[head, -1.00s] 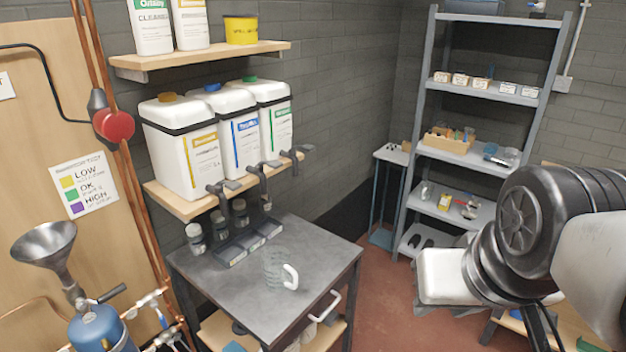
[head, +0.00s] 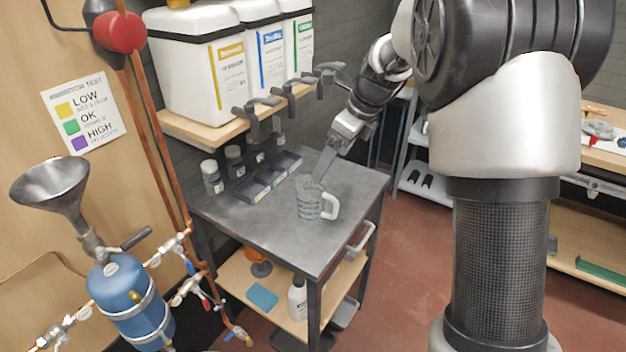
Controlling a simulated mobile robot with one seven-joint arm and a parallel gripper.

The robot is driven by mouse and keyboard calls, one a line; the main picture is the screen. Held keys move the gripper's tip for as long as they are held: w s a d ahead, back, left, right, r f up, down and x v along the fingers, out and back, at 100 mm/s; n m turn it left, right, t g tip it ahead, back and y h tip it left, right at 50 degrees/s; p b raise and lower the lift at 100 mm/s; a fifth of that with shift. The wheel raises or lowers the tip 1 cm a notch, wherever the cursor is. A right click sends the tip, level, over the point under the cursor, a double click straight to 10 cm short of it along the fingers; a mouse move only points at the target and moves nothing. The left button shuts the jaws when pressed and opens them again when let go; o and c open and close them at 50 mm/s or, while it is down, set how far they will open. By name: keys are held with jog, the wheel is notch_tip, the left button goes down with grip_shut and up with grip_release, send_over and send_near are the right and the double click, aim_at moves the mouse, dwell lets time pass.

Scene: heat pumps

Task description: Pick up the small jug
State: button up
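The small jug (head: 309,205) is clear with grey markings and a white handle on its right side. It stands upright on the dark grey metal top of a small table (head: 240,218). My gripper (head: 317,181) comes down from the upper right, with its fingers at the rim of the jug. The fingers partly overlap the jug's upper edge in the picture. I cannot tell whether a finger is inside the jug or behind it, whether they touch it, or how far apart they are.
Behind the jug lies a dark compartment tray (head: 268,178) with several small bottles (head: 212,178) beside it. Large white canisters (head: 205,70) with taps stand on a wooden shelf above. A blue cylinder (head: 128,292) and copper pipes are at the left.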

aim_at(310, 198)
jog(key=shift+m, duration=0.3)
jog(key=shift+w+b+x, duration=0.15)
jog(key=shift+b+x, duration=0.15)
jog(key=shift+x, duration=2.75)
jog(key=shift+w+b+x, duration=0.15)
jog(key=shift+b+x, duration=0.1)
jog(key=shift+x, duration=2.8)
jog(key=shift+w+b+x, duration=0.15)
jog(key=shift+b+x, duration=0.15)
jog(key=shift+x, duration=2.75)
jog(key=shift+c, duration=0.2)
jog(key=shift+r, duration=0.1)
jog(key=c, duration=1.2)
jog(key=shift+o, duration=0.2)
